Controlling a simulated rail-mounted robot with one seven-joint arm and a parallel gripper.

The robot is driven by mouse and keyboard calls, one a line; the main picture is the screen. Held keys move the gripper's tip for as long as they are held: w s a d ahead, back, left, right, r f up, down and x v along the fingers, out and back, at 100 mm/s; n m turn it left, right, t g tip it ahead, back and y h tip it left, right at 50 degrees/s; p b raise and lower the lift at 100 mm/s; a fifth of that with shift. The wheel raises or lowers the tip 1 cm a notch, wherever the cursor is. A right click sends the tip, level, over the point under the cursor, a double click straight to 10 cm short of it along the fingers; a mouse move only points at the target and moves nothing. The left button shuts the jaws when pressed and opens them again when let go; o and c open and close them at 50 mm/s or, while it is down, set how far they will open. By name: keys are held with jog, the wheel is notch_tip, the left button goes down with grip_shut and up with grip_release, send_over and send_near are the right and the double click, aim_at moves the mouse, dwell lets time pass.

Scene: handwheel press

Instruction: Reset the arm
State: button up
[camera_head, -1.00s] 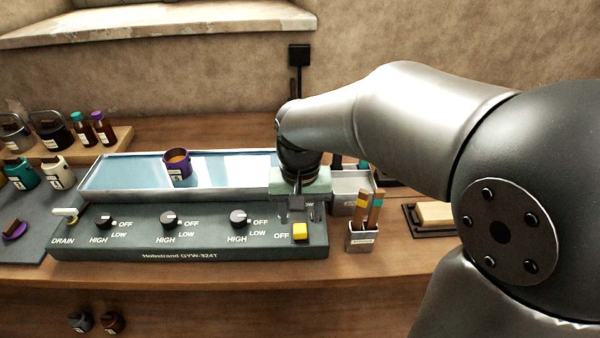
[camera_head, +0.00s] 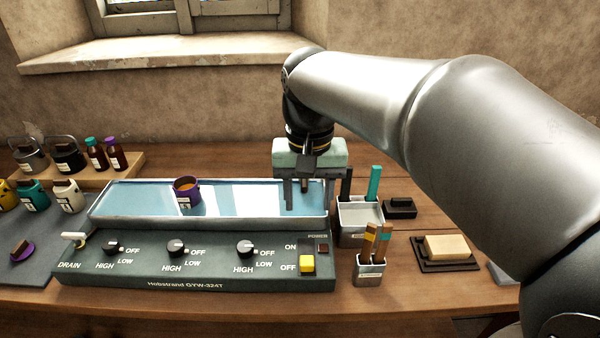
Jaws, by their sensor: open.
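My gripper (camera_head: 304,190) is at the end of my arm, pointing down above the right end of the water bath. Its pale green body shows, with dark fingers below it. It is open and I see nothing held between the fingers. The water bath (camera_head: 100,218) is a long metal tray of bluish water on a grey control unit (camera_head: 200,275).
A grey bin (camera_head: 360,222) and a small holder with sticks (camera_head: 369,270) stand right of the unit. A soap-like block (camera_head: 447,247) lies on a dark tray further right. Bottles (camera_head: 97,153) and kettles stand at the left. The wall and window sill are behind.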

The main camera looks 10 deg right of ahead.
jog(key=s+d+f+n, duration=0.1)
jog(key=s+d+f, duration=0.2)
jog(key=s+f, duration=0.3)
jog(key=s+d+f, duration=0.3)
jog(key=s+f, duration=0.4)
jog(key=f, duration=0.2)
jog(key=shift+d+n, duration=0.35)
jog(key=shift+n, duration=0.05)
